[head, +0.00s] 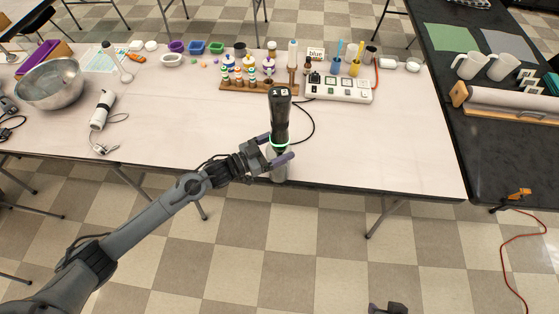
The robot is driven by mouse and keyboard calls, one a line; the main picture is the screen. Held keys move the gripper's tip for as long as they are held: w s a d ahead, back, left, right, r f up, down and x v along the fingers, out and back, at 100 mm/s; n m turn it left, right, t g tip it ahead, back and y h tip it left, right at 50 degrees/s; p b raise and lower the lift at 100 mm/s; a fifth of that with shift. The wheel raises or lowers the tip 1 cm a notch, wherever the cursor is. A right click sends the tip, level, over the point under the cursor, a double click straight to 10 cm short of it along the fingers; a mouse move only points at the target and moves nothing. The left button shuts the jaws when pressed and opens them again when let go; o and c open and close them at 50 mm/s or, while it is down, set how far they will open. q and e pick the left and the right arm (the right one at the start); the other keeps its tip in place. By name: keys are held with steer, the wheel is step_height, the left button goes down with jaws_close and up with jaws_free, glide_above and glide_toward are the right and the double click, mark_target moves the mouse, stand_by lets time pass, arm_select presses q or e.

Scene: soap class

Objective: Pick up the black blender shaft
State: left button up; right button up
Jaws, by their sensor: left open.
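A black hand blender (280,112) with a green ring low on its body is near the table's front edge in the head view. A greyish lower part (278,174) shows beneath it, partly covered by my gripper. My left gripper (273,149) is open, its purple-grey fingers at the blender's lower end near the green ring. One finger crosses in front of it; I cannot tell whether they touch. A dark piece at the bottom edge, seemingly my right gripper (388,308), is cut off by the frame, and its fingers are not clear.
A white power strip (339,88) and a wooden rack of small bottles (259,86) stand behind the blender. A black cable (307,122) loops right of it. A white hand blender (102,110) and a steel bowl (50,84) lie left. The table's front right is clear.

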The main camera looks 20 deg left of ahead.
arm_select(q)
steer(key=shift+x, duration=1.25)
steer(key=shift+c, duration=0.3)
steer(key=c, duration=1.2)
steer(key=shift+r, duration=0.2)
steer(key=shift+c, duration=0.6)
steer(key=shift+r, duration=0.2)
